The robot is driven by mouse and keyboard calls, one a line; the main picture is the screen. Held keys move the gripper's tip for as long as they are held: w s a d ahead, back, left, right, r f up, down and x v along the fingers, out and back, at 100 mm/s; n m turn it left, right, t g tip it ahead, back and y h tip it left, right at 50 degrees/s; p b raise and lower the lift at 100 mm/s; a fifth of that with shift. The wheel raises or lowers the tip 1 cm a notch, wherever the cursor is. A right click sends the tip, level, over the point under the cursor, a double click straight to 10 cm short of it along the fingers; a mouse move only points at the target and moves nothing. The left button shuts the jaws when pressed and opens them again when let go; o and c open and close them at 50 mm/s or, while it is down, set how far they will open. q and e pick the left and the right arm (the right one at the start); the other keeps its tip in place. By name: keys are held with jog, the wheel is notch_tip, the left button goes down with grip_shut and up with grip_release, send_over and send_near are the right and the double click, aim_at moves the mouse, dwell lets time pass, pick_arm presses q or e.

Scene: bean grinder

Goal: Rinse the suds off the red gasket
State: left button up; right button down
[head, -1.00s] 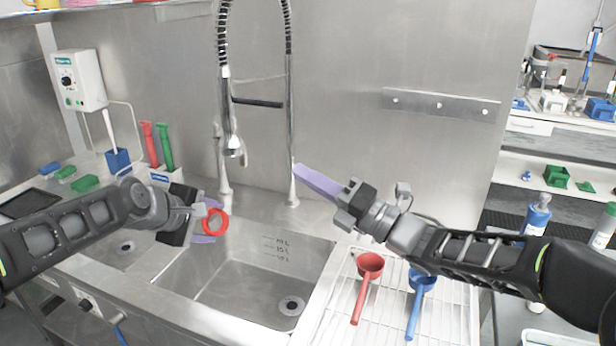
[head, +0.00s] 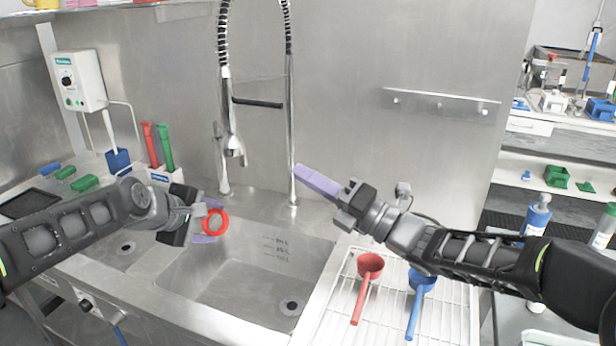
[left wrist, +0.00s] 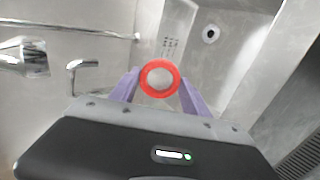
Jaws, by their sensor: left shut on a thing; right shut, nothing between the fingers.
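The red gasket (head: 215,221) is a ring held upright between the purple fingers of my left gripper (head: 206,222), above the left rim of the sink basin. In the left wrist view the gasket (left wrist: 160,78) sits between both fingertips, and a whitish patch fills its middle; I cannot tell whether that is suds. My right gripper (head: 318,182) is shut and empty, its purple fingers pointing left near the tap's riser. The spray tap (head: 233,150) hangs on a spring hose behind the sink (head: 240,275), right of the gasket and apart from it. No water stream shows.
A drying rack (head: 390,310) right of the sink holds a red scoop (head: 369,270) and a blue scoop (head: 421,285). Red and green brushes (head: 158,145) stand behind the left arm. The basin looks empty.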

dwell(0.4)
pick_arm(q)
jog(key=v, duration=0.6)
jog(key=shift+s+p, duration=0.2)
jog(key=shift+p, duration=0.1)
dwell(0.9)
jog(key=shift+b+x, duration=0.3)
jog(key=shift+x, duration=2.85)
jog(key=shift+w+r, duration=0.15)
jog(key=shift+w, duration=0.05)
jog(key=shift+s+a, duration=0.1)
